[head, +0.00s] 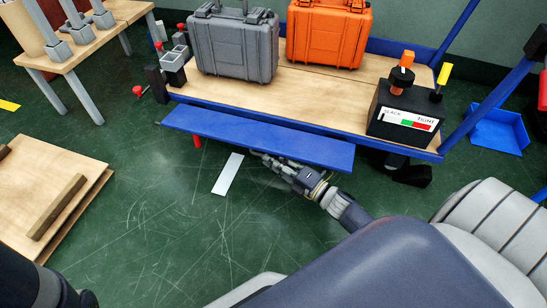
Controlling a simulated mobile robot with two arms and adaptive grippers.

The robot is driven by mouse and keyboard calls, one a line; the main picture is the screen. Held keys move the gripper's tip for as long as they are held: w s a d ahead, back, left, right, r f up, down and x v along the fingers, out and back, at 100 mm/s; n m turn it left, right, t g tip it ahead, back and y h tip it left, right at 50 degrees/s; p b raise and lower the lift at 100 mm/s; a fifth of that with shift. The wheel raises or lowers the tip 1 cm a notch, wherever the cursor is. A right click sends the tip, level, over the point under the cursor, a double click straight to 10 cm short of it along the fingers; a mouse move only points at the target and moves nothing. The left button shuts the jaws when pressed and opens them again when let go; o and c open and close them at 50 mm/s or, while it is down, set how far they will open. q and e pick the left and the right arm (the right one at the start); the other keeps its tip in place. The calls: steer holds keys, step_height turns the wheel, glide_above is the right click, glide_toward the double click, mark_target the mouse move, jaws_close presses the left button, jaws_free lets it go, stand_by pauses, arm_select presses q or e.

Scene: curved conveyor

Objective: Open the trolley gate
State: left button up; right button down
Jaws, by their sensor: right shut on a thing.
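The trolley (290,85) has a wooden deck in a blue frame. Its gate, a long blue panel (250,133), runs along the near side and leans outward from the deck edge, with its broad face showing. My right gripper (261,157) is at the lower near edge of the gate, about midway along it, and is shut on the gate; its fingertips are partly hidden by the panel. My left gripper is not in view.
Green floor (170,220) before the gate is mostly clear.

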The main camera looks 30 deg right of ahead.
steer(key=shift+w+d+f+n+t+b, duration=0.3)
steer(key=shift+d+f+n+b, duration=0.2)
steer(key=shift+f+n+b, duration=0.15)
steer(key=shift+d+r, duration=0.1)
steer(key=shift+r, duration=0.05)
steer(key=c, duration=1.9)
jaws_free()
steer(key=v, duration=1.2)
steer(key=shift+f, duration=0.25)
steer(key=shift+s+a, duration=0.1)
steer(key=shift+a, duration=0.15)
